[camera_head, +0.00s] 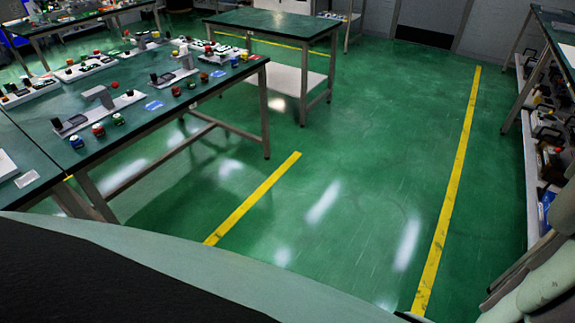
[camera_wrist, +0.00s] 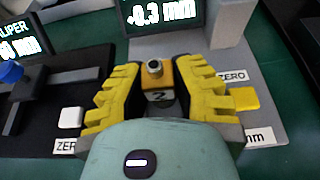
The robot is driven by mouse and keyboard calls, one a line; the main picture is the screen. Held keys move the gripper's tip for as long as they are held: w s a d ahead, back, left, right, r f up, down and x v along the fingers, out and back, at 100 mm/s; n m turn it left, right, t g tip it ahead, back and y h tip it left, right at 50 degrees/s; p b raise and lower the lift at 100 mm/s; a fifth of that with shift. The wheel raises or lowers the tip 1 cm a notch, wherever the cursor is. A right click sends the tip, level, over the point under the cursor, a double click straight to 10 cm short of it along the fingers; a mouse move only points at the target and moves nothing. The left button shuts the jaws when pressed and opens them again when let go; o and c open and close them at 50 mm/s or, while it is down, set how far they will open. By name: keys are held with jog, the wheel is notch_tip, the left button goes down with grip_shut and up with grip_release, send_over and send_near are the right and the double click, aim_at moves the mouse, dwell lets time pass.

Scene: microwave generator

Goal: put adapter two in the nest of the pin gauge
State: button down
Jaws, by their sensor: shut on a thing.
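Adapter two (camera_wrist: 158,80), a small orange block with a metal stub on top and a "2" on its face, is between the yellow ridged fingers of my gripper (camera_wrist: 155,84) in the wrist view. The gripper is shut on it. Just beyond is a grey-based gauge (camera_wrist: 262,110) with a display (camera_wrist: 160,15) reading about +0.3 mm and a yellow button by a ZERO label. Its name does not show, so I cannot tell for certain that it is the pin gauge. Its nest is not clearly visible. My gripper is not visible in the head view.
A dark caliper device (camera_wrist: 85,82) with a white button and display stands at left in the wrist view. In the head view, a green-topped bench (camera_head: 140,62) carries several instruments and small parts. Another table (camera_head: 270,24) stands behind. The floor between the yellow lines is clear.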

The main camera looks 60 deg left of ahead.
jog(key=shift+s+f+b, duration=0.1)
jog(key=shift+f+b, duration=0.55)
jog(key=shift+f, duration=0.35)
jog(key=shift+f, duration=0.1)
jog(key=shift+f, duration=0.15)
jog(key=c, duration=0.9)
grip_release()
jog(key=shift+o, duration=0.2)
jog(key=shift+r, duration=0.3)
jog(key=shift+b+v, duration=0.45)
jog(key=shift+v, duration=5.5)
